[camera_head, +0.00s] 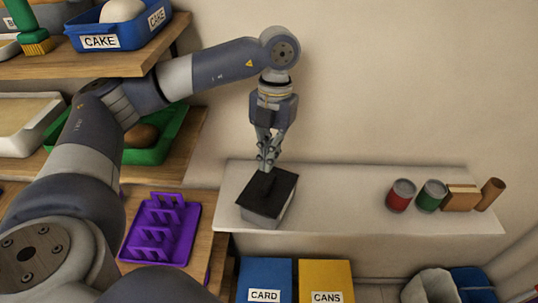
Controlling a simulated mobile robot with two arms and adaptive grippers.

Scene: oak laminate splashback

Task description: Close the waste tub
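The waste tub (262,217) appears to be the small grey box at the left end of the white shelf. A flat black lid (270,192) lies across its top; whether it is fully seated I cannot tell. My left gripper (266,166) points down at the far edge of the lid. Its fingers converge and look shut, with nothing visible between them. Whether the tips touch the lid is unclear. My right gripper is out of view.
On the white shelf (340,205) stand a red can (400,197), a green can (431,196), a brown box (460,198) and a brown cylinder (490,194). The shelf's middle is clear. A purple rack (160,230) is at left. CARD (264,275) and CANS (326,277) bins stand below.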

